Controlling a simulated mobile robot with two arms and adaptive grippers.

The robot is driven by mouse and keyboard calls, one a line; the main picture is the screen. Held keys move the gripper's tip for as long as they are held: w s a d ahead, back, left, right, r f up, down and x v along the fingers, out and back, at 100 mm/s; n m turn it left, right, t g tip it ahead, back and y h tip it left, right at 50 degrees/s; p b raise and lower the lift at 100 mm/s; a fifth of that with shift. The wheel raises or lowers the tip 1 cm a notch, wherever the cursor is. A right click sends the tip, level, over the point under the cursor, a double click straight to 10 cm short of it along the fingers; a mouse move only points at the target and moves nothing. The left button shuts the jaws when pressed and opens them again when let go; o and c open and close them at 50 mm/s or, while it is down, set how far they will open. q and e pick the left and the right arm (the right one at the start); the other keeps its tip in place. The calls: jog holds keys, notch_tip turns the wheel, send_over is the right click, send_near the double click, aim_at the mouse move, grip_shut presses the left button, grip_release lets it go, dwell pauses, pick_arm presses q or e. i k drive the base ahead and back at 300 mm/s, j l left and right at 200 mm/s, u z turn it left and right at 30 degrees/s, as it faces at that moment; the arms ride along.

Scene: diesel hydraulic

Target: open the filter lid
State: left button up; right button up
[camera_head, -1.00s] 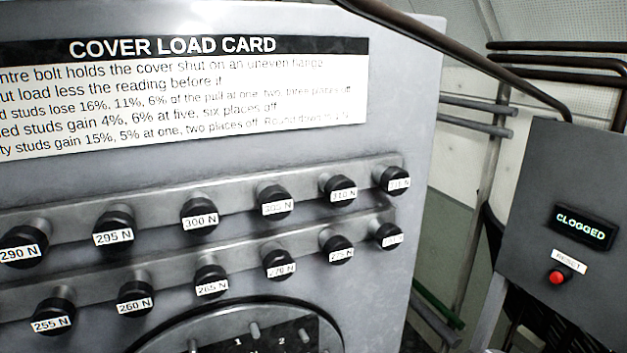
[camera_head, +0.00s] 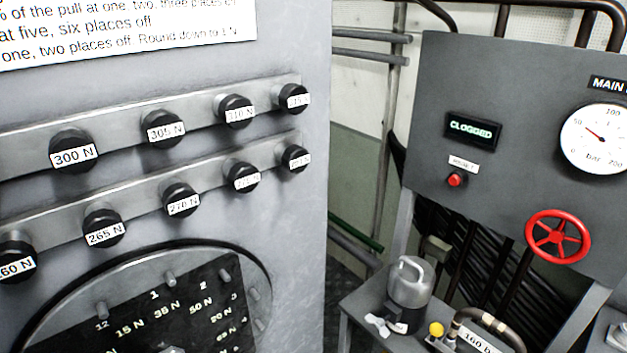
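The round filter lid (camera_head: 150,285) shows at the lower left of the head view, set in the grey cabinet face and cut off by the bottom edge. Its dark plate carries numbers such as 12, 1 and 2 and force labels such as 15 N, 38 N and 50 N. Short studs stand around its rim. Above it, two rails hold several black knobs with force labels, among them 300 N (camera_head: 73,151) and 265 N (camera_head: 103,229). Part of the cover load card (camera_head: 120,30) shows at the top left. Neither of my grippers is in view.
A grey panel at the right carries a lit CLOGGED display (camera_head: 472,130), a red button (camera_head: 455,180), a pressure gauge (camera_head: 598,138) and a red handwheel (camera_head: 558,236). Below it, a bench holds a metal canister (camera_head: 410,283), a yellow knob (camera_head: 436,329) and a hose.

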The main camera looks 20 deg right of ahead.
aim_at(413, 280)
jog(key=z, duration=1.2)
